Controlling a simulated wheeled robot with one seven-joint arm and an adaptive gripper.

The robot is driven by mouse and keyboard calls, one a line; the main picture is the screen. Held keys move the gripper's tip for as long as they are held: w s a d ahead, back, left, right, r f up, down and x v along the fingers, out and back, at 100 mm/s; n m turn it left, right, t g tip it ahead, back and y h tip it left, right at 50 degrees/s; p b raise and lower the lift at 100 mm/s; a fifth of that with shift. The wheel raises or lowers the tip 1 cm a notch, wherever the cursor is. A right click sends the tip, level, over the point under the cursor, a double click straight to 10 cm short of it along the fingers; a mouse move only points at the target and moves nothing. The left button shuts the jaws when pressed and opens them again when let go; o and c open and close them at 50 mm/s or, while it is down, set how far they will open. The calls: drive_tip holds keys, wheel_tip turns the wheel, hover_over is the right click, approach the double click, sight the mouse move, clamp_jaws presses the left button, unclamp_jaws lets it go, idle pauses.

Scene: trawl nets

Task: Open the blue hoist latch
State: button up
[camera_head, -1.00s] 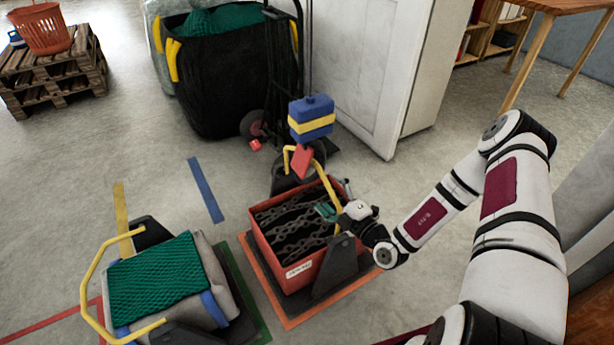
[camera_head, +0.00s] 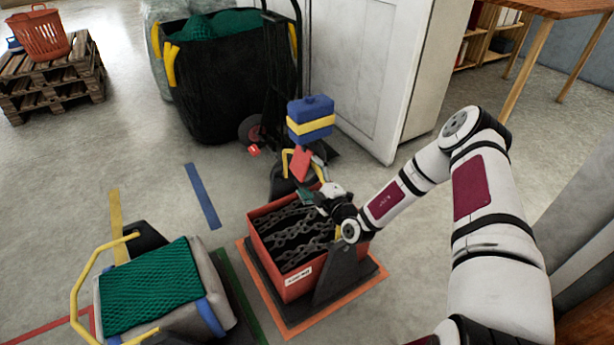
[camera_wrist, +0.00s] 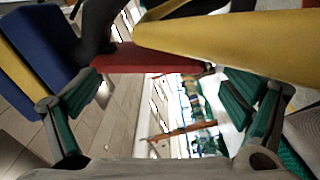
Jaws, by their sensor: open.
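A blue block with a yellow band (camera_head: 311,120) stands above the far end of the red crate; I cannot tell whether it is the latch itself. A red plate (camera_head: 301,163) is just below it, beside a bent yellow bar (camera_head: 287,158). My gripper (camera_head: 308,183) is open at the crate's far edge, just below the plate. In the wrist view, the blue block (camera_wrist: 40,40) is at left, the red plate (camera_wrist: 150,58) crosses beyond my spread green-padded fingers (camera_wrist: 165,105), and the yellow bar (camera_wrist: 230,42) runs above. Contact cannot be told.
The red crate (camera_head: 299,282) holds dark chains on an orange-bordered floor square. A grey load with green net (camera_head: 152,285) and yellow handle stands at left. A black bag (camera_head: 230,100), a hand truck and a white cabinet (camera_head: 375,70) are behind.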

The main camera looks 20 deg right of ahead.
drive_tip(key=shift+w+a, duration=0.25)
drive_tip(key=shift+w, duration=0.45)
drive_tip(key=c, duration=1.7)
